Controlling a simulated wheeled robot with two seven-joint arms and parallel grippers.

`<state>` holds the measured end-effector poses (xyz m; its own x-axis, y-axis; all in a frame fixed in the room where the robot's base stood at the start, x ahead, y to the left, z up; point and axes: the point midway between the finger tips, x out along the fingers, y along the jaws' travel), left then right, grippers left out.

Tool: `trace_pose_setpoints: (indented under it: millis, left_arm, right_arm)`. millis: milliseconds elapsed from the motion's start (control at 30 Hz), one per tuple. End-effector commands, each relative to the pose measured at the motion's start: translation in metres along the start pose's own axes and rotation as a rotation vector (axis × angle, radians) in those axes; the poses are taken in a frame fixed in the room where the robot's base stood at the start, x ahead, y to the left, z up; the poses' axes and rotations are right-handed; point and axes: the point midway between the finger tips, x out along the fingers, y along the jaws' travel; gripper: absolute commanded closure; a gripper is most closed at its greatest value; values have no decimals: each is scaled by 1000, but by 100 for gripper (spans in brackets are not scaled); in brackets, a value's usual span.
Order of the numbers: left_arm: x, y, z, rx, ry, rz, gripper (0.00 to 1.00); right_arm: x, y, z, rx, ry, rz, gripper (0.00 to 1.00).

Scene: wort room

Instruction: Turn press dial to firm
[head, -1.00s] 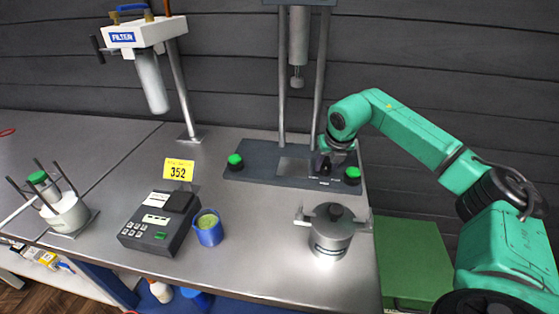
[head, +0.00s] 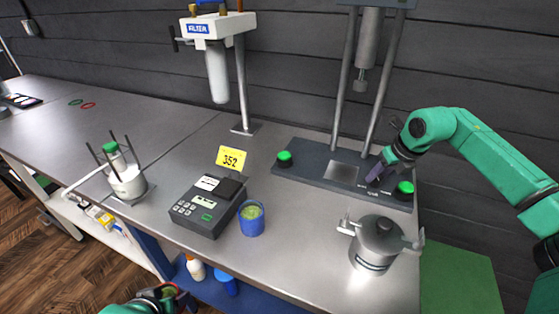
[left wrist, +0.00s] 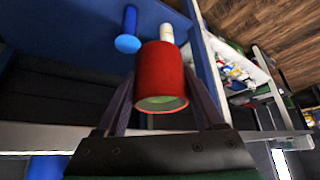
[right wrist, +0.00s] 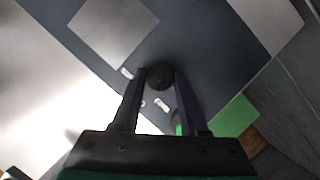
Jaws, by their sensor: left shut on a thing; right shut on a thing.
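The press (head: 318,176) stands at the back right, with a dark base, two posts and a green button on each side. Its dial (right wrist: 160,76) is a dark round knob beside small pale marks; which mark it points to cannot be told. My right gripper (head: 377,174) is shut on the dial, one finger on each side, and mostly hides it in the head view. My left gripper (left wrist: 160,85) is shut on a red cup (left wrist: 161,75) with green contents. In the head view it shows low at the bottom edge (head: 165,292), in front of the bench.
On the bench are a lidded steel pot (head: 376,245), a blue cup (head: 251,222), a scale (head: 205,207), a yellow 352 card (head: 230,159), a filter stand (head: 218,75) and a white vessel with prongs (head: 127,183). A green box (head: 458,280) stands at the right.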

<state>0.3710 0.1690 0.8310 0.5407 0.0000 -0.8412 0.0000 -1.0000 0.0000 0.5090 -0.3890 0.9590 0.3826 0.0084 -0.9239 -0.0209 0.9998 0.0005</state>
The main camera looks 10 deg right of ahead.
Motion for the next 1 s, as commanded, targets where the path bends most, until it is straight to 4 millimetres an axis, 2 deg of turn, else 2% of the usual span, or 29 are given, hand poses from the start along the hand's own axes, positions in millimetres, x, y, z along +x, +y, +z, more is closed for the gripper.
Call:
trace_pose_setpoints:
  millis: [500, 700, 1000]
  left_arm:
    - [-16, 0, -10, 0, 1, 0, 94]
    - [-21, 0, -14, 0, 1, 0, 94]
    - [-24, 0, -15, 0, 1, 0, 94]
  right_arm:
    - [-2, -3, 2, -418, -2, 175, 100]
    - [-2, -3, 2, -526, -3, 219, 100]
    - [0, -4, 2, -598, -3, 247, 100]
